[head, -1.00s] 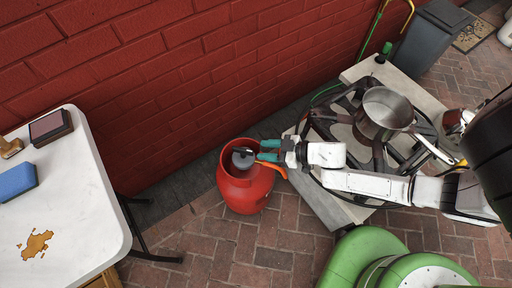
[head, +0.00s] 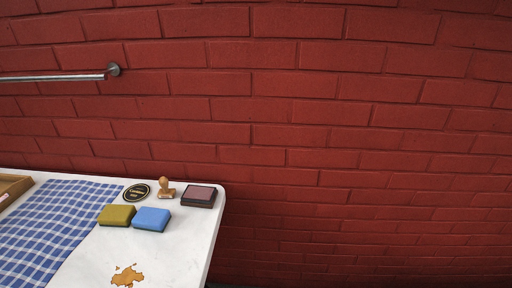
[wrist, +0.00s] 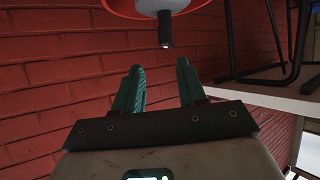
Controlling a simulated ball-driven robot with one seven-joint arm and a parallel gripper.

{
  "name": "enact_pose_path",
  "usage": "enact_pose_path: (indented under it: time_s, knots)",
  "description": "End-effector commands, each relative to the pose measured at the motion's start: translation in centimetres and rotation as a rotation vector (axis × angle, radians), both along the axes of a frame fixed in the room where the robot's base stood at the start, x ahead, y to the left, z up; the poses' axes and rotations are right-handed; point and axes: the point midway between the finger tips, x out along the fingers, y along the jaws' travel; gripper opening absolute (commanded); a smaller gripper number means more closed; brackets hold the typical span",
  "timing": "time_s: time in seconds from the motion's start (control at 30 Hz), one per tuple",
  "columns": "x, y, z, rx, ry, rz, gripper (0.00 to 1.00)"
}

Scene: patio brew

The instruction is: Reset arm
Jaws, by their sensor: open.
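My gripper (wrist: 160,65) shows in the wrist view with its two teal fingers spread apart and nothing between them. Beyond the fingertips, at the top of the wrist view, is a red rounded object (wrist: 118,8) with a pale face. A short dark fitting (wrist: 164,30) sticks out from it toward the fingers, with a visible space between. Only part of this object is in frame. My arm and gripper are not in the head view.
In the head view a white table (head: 175,255) holds a checked cloth (head: 50,225), yellow sponge (head: 117,215), blue sponge (head: 152,219), stamp (head: 166,188), ink pad (head: 199,196), round black badge (head: 137,192) and brown stain (head: 127,276). A brick wall (head: 350,130) stands behind.

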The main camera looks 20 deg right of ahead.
Motion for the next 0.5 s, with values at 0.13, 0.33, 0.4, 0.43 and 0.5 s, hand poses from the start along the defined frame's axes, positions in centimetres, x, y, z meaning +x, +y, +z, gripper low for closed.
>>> enact_pose_path:
  time_s: [0.13,0.33,0.4,0.43,0.5]
  knots:
    - [0.3,0.4,1.4,-0.048,0.098,-0.131,0.40]
    - [-0.4,1.4,2.9,-0.094,0.274,-0.262,0.40]
    - [-0.9,1.8,3.7,-0.101,0.343,-0.294,0.40]
    - [-1.2,2.1,4.0,-0.104,0.373,-0.307,0.40]
    - [-1.8,2.7,5.0,-0.106,0.443,-0.328,0.40]
